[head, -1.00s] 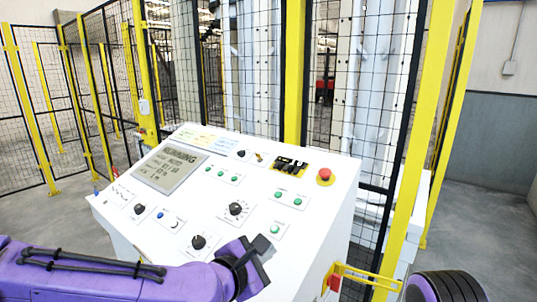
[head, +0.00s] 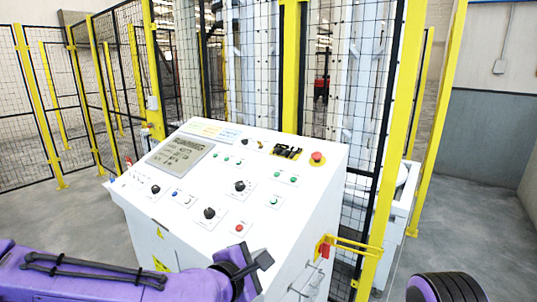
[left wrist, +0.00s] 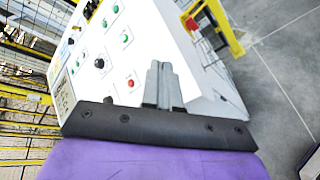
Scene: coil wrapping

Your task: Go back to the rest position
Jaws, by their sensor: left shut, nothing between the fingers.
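My left gripper (head: 262,262) is at the lower middle of the head view, in front of the near face of the white control console (head: 150,222). In the left wrist view its fingers (left wrist: 160,85) are together and hold nothing. The console's sloped panel with its screen, knobs and buttons lies beyond the fingers. I cannot tell the exact gap between the fingers and the console. Of my right arm only a dark, purple-edged round part (head: 447,288) shows at the bottom right; its gripper is out of view.
A yellow-framed mesh fence (head: 384,150) stands behind the console, with wrapped machinery beyond it. A yellow bracket with a red part (head: 323,251) sits at the console's right side. Grey floor (head: 465,220) is clear at the right, and more open floor lies at the left.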

